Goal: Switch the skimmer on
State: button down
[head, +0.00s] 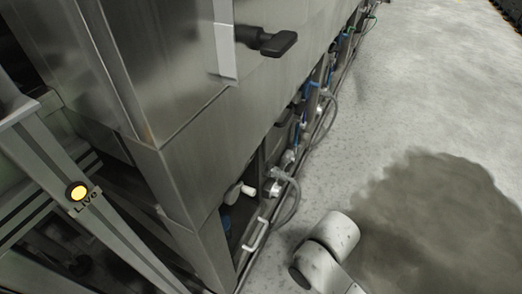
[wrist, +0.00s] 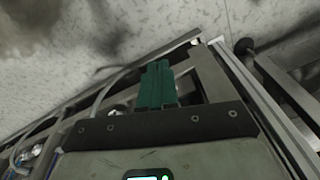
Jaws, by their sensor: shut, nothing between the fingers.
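My gripper (wrist: 157,68) shows in the wrist view as two green fingers pressed together, with nothing visible between them. Beyond them are a metal frame and the grey floor; I cannot tell how far off they are. The gripper is not visible in the head view. No part in either view is marked as the skimmer, and I cannot make out its switch. A round yellow lamp or button (head: 78,191) labelled "Live" sits on a sloping metal post at the left of the head view.
A steel machine housing (head: 190,105) with a black handle (head: 271,42) fills the upper left of the head view. Pipes, valves and hoses (head: 290,190) run along its lower side. The grey floor (head: 420,90) to the right is open, with a dark wet-looking patch (head: 430,215).

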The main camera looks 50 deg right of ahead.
jog(key=w+d+m+t+y, duration=0.4)
jog(key=w+m+t+y, duration=0.35)
jog(key=w, duration=0.35)
jog(key=d+r+m+t+h, duration=0.2)
jog(key=d+r+m+t, duration=0.4)
jog(key=d+r+t, duration=0.4)
jog(key=d+t+b, duration=0.1)
jog(key=d, duration=0.2)
jog(key=shift+w+d+r+m+h, duration=0.35)
jog(key=shift+d+r, duration=0.05)
jog(key=b+x, duration=0.2)
jog(key=x, duration=1.2)
jog(key=shift+a, duration=0.1)
